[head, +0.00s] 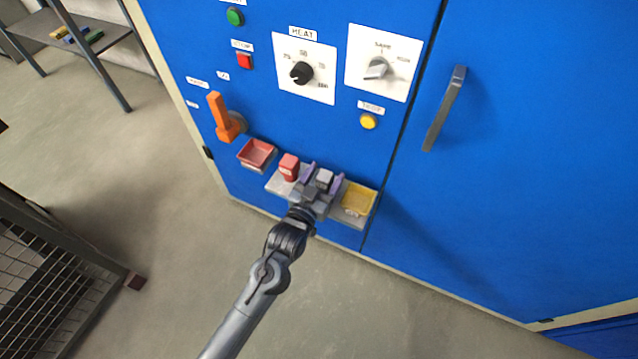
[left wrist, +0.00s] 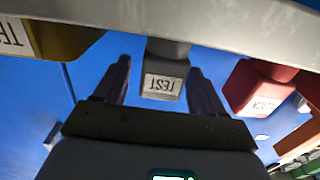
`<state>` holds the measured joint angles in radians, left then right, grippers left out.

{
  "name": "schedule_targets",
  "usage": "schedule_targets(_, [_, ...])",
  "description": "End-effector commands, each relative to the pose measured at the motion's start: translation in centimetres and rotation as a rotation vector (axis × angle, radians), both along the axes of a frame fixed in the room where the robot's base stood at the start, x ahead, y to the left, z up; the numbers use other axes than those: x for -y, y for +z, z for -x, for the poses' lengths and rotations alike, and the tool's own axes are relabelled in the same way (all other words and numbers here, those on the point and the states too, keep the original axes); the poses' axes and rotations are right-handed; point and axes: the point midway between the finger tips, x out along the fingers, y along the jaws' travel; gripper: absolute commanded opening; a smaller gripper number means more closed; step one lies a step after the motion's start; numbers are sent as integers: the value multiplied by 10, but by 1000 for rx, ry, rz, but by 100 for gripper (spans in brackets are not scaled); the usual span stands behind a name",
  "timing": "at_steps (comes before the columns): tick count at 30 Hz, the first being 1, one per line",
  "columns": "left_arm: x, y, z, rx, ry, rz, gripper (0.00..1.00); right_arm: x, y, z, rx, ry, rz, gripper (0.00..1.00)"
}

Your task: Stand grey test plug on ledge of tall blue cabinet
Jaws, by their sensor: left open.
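The grey test plug (head: 324,178) stands upright on the grey ledge (head: 278,186) on the front of the tall blue cabinet (head: 500,170). In the left wrist view, which is upside down, the plug (left wrist: 164,80) shows its TEST label and its base meets the ledge (left wrist: 230,22). My left gripper (head: 322,177) is open, with one purple finger on each side of the plug. The wrist view shows a gap beside the left-hand finger; contact on the other side is unclear. My right gripper is out of view.
On the ledge, a red labelled plug (head: 289,167) stands left of my gripper and a yellow tray (head: 358,199) sits right of it. A red tray (head: 256,153) and an orange lever (head: 222,117) are farther left. A door handle (head: 444,108) juts out at right.

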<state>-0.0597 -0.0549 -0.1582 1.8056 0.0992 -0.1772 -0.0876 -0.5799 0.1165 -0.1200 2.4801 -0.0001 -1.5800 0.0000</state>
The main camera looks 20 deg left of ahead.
Motion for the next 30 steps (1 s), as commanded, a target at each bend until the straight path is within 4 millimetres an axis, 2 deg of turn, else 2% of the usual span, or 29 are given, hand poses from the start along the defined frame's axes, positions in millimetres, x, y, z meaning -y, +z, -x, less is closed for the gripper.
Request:
schedule_targets(5, [-1,4,11,-2,0,0,70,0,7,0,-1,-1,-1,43])
schedule_targets(21, [-6,4,101,-2,0,0,70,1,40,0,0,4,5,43])
schedule_targets(30, [-7,2,120,-13,-2,-1,70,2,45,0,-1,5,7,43])
